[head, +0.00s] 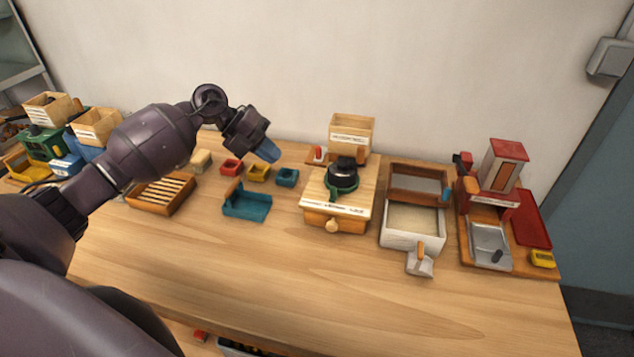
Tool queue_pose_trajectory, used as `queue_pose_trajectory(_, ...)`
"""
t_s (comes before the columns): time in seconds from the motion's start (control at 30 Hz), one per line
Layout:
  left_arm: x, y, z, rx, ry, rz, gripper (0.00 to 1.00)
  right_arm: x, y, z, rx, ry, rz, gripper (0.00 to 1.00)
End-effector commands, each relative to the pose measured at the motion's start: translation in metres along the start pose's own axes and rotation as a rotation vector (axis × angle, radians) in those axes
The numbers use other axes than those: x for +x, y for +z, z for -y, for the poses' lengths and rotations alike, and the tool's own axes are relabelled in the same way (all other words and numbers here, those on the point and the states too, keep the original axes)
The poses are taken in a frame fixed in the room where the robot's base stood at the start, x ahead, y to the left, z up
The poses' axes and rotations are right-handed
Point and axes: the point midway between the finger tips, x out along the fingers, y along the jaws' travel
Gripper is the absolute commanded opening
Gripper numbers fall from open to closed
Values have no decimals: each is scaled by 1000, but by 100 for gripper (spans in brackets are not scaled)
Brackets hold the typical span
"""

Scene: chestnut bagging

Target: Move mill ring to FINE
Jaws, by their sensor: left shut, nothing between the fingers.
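The mill (362,206) is a wooden box with a drawer and round knob at the front of the table's middle. A black cap (342,168) sits on its top, with a green ring (331,194) low around it and a green tab at the front left. The lettering on its front strip is too small to read, so the ring's setting cannot be told. My left gripper (268,153) is shut and empty, above the table to the left of the mill and apart from it. My right gripper is not in view.
A wooden hopper box (351,135) stands behind the mill. A white sieve tray (410,241) and a red press (503,165) stand to the right. A teal tray (247,203) and slatted wooden tray (150,200) lie left. The front tabletop (290,290) is clear.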

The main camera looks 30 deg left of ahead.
Motion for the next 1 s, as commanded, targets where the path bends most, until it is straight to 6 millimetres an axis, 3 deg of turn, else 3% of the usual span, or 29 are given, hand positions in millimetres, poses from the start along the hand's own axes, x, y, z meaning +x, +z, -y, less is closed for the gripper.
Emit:
queue_pose_trajectory(0.17, 2, -7, -4, 0, 25, -45, 0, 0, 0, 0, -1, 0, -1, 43)
queue_pose_trajectory(0.33, 15, -8, -4, -1, 23, -47, 0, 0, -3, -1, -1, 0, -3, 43)
queue_pose_trajectory(0.83, 101, -12, -4, -1, 19, -46, 0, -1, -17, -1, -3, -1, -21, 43)
queue_pose_trajectory(1.0, 117, -13, 12, 0, 20, -45, 0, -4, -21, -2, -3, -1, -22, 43)
